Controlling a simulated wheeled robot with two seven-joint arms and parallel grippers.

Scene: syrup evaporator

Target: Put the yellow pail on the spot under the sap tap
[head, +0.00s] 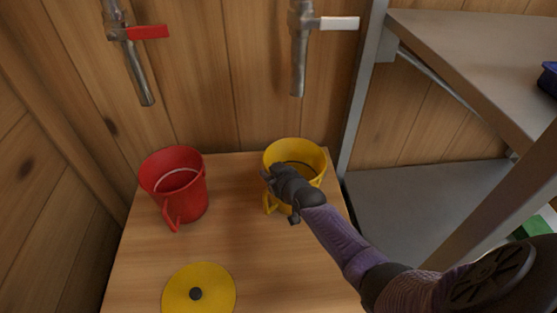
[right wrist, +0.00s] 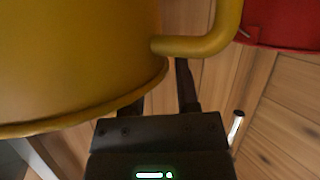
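The yellow pail (head: 310,172) stands upright on the wooden table, below the tap with the white lever (head: 299,60). Its handle (head: 269,203) points toward the front left. My right gripper (head: 272,180) is at the near side of the pail, close to the handle. In the right wrist view the yellow pail (right wrist: 70,60) fills the upper left, with its handle (right wrist: 205,42) beside it. The right gripper's fingers (right wrist: 158,98) stand apart there, partly hidden behind the pail; nothing shows clamped between them. My left gripper is not in view.
A red pail (head: 182,190) stands to the left, below the tap with the red lever (head: 135,55). A yellow lid (head: 199,293) with a black knob lies at the table's front. Metal shelving (head: 480,50) stands at the right. The table (head: 270,265) is bare at front centre.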

